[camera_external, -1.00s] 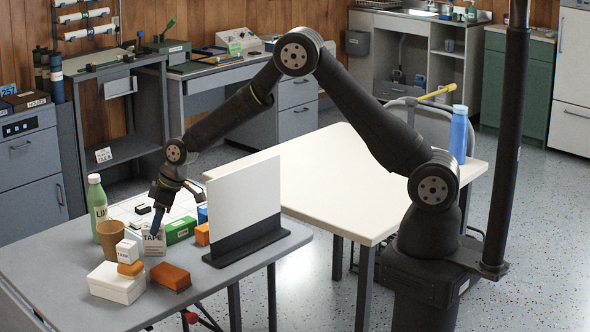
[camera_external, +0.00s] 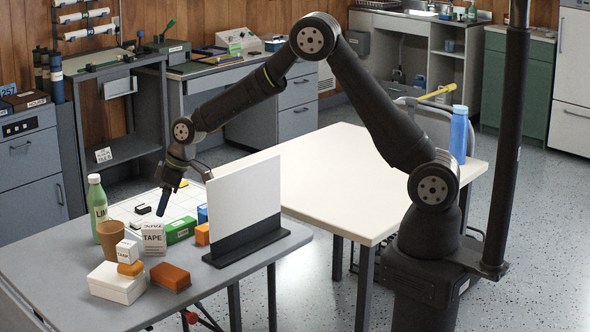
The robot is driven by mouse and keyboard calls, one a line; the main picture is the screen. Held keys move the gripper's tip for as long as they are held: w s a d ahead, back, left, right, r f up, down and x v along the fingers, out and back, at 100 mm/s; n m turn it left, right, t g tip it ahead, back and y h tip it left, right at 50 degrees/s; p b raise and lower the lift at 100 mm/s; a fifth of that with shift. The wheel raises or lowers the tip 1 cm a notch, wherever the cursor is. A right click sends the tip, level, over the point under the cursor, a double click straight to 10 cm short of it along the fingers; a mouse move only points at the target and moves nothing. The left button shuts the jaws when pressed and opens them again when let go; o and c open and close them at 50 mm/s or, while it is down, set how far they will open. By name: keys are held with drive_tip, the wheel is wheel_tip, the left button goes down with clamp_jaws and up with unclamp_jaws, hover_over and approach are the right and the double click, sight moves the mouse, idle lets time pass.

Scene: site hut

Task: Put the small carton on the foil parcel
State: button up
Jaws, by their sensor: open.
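My gripper (camera_external: 165,203) points down above the grey table and is open, with nothing seen between its fingers. It is above and a little behind a carton (camera_external: 153,239) with "TAPE" on it, apart from it. A smaller white carton (camera_external: 127,251) sits on a rounded orange piece (camera_external: 131,268), which lies on a white box (camera_external: 117,285). I cannot tell for sure which of these is the small carton. No plainly foil-looking parcel can be made out; an orange-brown block (camera_external: 170,277) lies at the front.
A green bottle (camera_external: 98,202) and a brown cup (camera_external: 111,238) stand at the left. A green box (camera_external: 181,230) and an orange box (camera_external: 202,234) lie right of the TAPE carton. An upright white and black panel (camera_external: 243,210) stands at the table's right.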

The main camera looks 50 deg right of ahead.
sight(151, 237)
drive_tip(key=x, duration=1.2)
drive_tip(key=shift+f, duration=0.1)
drive_tip(key=c, duration=1.1)
